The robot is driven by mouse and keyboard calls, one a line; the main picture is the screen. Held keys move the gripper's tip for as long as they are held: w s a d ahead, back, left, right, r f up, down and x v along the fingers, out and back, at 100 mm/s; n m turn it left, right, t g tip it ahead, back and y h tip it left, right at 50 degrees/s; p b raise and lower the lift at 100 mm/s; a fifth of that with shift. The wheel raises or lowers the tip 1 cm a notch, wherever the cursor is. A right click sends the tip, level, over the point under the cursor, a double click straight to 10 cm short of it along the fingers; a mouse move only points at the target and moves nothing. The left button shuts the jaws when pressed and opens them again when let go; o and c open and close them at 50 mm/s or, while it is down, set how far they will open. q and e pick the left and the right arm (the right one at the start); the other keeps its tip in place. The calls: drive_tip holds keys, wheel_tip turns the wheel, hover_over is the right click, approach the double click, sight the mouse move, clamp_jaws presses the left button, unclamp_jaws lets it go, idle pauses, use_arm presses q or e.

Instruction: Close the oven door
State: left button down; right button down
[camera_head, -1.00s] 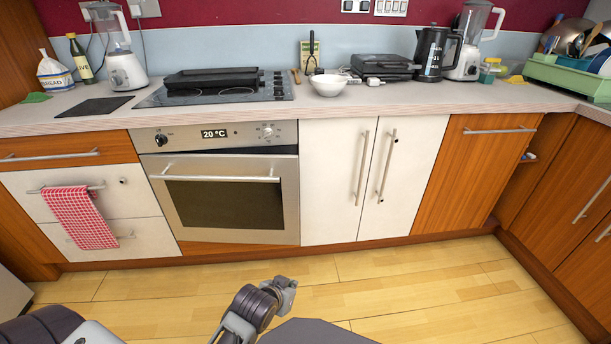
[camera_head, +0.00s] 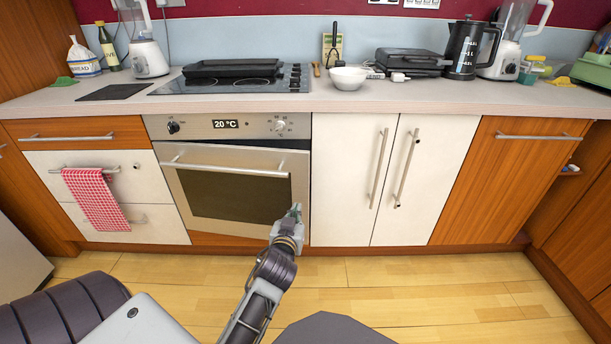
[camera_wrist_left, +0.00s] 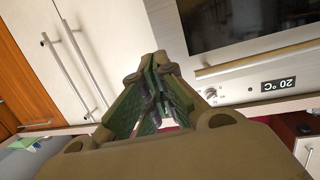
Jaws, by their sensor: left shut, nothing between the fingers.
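The oven door (camera_head: 236,198) has a steel frame, a dark window and a bar handle (camera_head: 225,167). It stands nearly upright under the control panel. A thin dark line shows along its top edge; I cannot tell whether it is fully shut. My left gripper (camera_head: 296,212) shows before the door's lower right corner, below the handle; I cannot tell if it touches. In the left wrist view the picture is upside down: the left gripper's fingers (camera_wrist_left: 158,62) are shut and empty, with the door window (camera_wrist_left: 225,22) and handle (camera_wrist_left: 260,60) beyond. My right gripper is not in view.
White cupboard doors (camera_head: 345,175) with long vertical handles stand right of the oven. Drawers with a red checked towel (camera_head: 97,198) hang at left. The counter (camera_head: 420,97) holds a bowl, a kettle and other appliances. The wooden floor (camera_head: 420,290) in front is clear.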

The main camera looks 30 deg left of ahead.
use_arm(q)
drive_tip(key=shift+w+a+r+t+y, duration=0.15)
drive_tip(key=shift+w+a+r+t, duration=0.15)
drive_tip(key=shift+r, duration=0.4)
drive_tip(key=shift+w+a+r+t+y, duration=0.1)
drive_tip(key=shift+a+r+t+y, duration=0.2)
drive_tip(key=shift+r, duration=0.35)
drive_tip(key=shift+w+a+r+t+y, duration=0.1)
drive_tip(key=shift+w+a+r+t, duration=0.1)
drive_tip(key=shift+r+t, duration=0.35)
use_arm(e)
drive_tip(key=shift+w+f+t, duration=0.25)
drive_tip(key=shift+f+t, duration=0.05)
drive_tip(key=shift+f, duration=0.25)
use_arm(q)
drive_tip(key=shift+w+r, duration=0.1)
drive_tip(key=shift+r, duration=0.05)
approach(302, 168)
drive_tip(key=shift+x, duration=3.3)
drive_tip(key=shift+w+r, duration=0.1)
drive_tip(key=shift+w, duration=0.15)
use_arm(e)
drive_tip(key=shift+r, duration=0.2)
use_arm(q)
drive_tip(key=shift+w+a, duration=0.1)
